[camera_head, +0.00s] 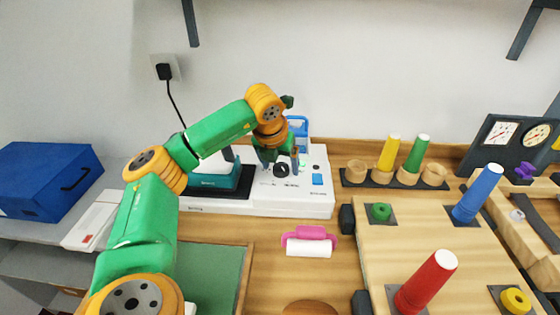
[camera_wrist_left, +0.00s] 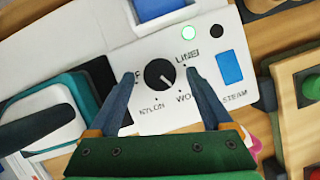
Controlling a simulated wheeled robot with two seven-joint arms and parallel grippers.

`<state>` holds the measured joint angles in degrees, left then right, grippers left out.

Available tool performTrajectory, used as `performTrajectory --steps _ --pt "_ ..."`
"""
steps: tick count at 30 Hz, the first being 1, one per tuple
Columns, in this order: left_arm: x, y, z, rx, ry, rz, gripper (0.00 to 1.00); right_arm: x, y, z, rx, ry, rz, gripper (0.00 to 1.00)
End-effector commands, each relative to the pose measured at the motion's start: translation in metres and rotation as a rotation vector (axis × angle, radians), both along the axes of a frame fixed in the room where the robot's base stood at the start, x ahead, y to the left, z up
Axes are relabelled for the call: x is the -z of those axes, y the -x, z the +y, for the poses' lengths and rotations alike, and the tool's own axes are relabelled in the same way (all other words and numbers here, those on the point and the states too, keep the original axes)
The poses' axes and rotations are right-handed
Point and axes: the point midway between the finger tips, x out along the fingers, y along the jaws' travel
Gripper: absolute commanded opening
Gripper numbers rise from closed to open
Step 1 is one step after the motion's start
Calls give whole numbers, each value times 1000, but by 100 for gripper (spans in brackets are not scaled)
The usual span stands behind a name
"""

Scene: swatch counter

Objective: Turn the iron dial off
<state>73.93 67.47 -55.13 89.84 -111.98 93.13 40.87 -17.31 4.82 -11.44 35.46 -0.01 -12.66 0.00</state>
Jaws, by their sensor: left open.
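A green lamp (camera_wrist_left: 188,32) is lit above the dial. My left gripper (camera_wrist_left: 159,76) is open, its fingers on either side of the dial with gaps showing. In the head view my left gripper (camera_head: 280,161) is at the panel. My right gripper is not in view.
A teal iron (camera_head: 215,176) rests left of the dial. A blue STEAM button (camera_head: 318,180) is right of it. A pink-handled roller (camera_head: 308,240) lies in front. Coloured cones on wooden boards, including a red one (camera_head: 426,282), stand to the right.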

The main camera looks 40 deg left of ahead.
Motion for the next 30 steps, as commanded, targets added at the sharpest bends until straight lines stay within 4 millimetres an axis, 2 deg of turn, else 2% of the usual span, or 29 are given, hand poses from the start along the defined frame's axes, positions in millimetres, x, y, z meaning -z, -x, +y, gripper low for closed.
performTrajectory --steps 6,8,15,16,23,30 --pt "2 -1 0 0 0 0 83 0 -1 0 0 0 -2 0" --pt "2 -1 0 0 0 0 70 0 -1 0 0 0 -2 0" --pt "1 0 0 0 0 0 5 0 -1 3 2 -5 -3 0" --pt "1 -1 0 0 0 0 0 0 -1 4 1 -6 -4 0" --pt "1 0 1 22 0 0 0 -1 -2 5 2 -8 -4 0" --pt "0 0 2 142 0 -1 0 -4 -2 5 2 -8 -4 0"
